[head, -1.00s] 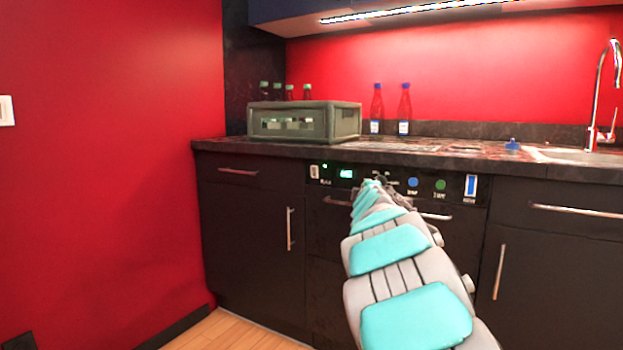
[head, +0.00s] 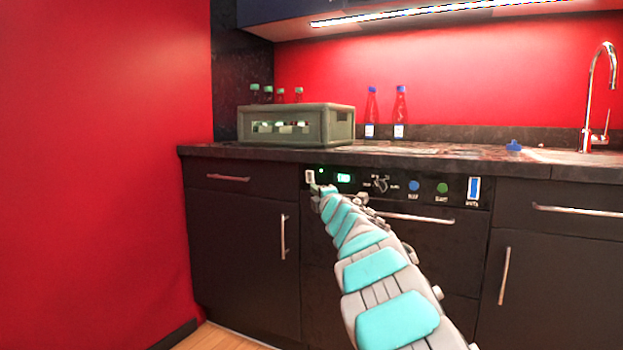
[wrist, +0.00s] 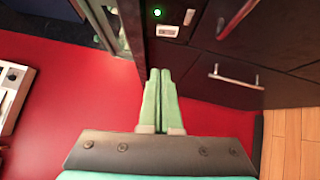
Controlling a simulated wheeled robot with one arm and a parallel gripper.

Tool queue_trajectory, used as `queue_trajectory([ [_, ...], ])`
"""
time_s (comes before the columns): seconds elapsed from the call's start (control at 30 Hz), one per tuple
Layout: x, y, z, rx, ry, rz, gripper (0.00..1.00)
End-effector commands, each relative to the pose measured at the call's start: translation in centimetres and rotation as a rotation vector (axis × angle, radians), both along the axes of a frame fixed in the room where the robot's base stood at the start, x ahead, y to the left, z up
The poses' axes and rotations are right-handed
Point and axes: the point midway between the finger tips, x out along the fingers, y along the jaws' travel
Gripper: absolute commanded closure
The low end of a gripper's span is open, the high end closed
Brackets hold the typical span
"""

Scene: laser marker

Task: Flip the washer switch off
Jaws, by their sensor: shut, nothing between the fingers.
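A small white rocker switch (head: 310,176) sits at the left end of the washer's black control panel (head: 425,203), in the head view. In the wrist view the switch (wrist: 167,31) and the glowing lamp (wrist: 157,12) are at the top, beyond my fingertips. My gripper (wrist: 161,72) is shut and empty, with its two green fingers together. A gap shows between the fingertips and the switch in the wrist view; contact is not visible. In the head view my arm hides part of the washer front.
The panel also has a green display (head: 344,178), a blue button (head: 414,186), a green button (head: 442,188) and a blue-and-white switch (head: 473,190). The countertop edge (head: 400,159) overhangs above. A crate (head: 335,126) and bottles stand on it. A red wall (head: 110,160) is at left.

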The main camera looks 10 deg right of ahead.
Motion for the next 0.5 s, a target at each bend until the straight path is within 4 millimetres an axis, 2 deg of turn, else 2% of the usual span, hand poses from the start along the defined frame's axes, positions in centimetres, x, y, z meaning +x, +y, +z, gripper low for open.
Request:
queue_trajectory([
  [0.5,4.6,0.8,0.8,0.002,-0.001,0.002,1.00],
])
